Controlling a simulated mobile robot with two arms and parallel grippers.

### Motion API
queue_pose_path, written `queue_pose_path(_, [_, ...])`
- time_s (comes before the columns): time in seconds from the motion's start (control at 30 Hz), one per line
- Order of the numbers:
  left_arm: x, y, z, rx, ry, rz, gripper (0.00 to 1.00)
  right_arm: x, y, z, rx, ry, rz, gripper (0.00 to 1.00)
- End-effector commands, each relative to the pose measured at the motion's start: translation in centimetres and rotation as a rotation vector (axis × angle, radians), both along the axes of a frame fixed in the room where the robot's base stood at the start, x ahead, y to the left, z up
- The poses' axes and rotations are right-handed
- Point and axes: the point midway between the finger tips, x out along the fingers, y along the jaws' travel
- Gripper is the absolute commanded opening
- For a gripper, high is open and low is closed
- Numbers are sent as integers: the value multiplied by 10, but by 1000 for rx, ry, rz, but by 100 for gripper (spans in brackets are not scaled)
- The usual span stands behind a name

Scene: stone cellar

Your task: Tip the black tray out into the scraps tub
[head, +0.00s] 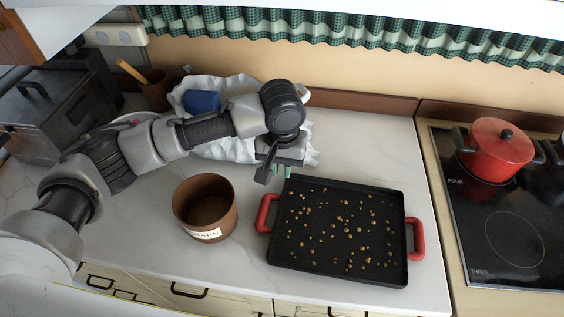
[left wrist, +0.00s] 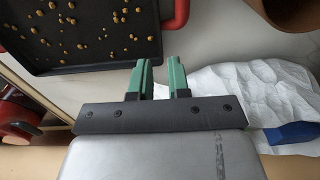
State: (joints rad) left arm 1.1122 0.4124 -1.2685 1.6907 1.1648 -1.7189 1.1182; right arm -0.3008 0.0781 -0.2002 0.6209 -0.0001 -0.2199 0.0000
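The black tray (head: 327,262) lies flat on the counter, with red handles at its left and right ends. Several small tan bits are scattered over its floor. It also shows in the left wrist view (left wrist: 90,62). The scraps tub (head: 190,218), brown and round with a white label, stands just left of the tray; the inside that shows looks empty. Its edge shows in the left wrist view (left wrist: 290,12). My left gripper (head: 281,172) is above the counter behind the tray's left handle. Its green fingers (left wrist: 161,72) are apart with nothing between them. My right gripper is not in view.
A crumpled white cloth (head: 232,88) with a blue item (head: 201,102) lies behind my left arm. A red pot (head: 495,148) stands on the black hob (head: 512,235) at the right. A brown pot with a wooden handle (head: 154,92) stands back left. Counter right of the tray is clear.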

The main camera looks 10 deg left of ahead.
Motion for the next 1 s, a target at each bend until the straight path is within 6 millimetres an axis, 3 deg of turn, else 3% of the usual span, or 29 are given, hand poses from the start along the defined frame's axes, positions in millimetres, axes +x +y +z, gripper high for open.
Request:
queue_pose_path(0.23, [0, 0, -10, 0, 2, 0, 17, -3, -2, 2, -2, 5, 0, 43])
queue_pose_path(0.7, [-1, -1, -88, -1, 0, -2, 17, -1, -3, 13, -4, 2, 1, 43])
queue_pose_path(1.0, [0, -1, -108, -2, -1, -3, 17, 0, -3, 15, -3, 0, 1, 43])
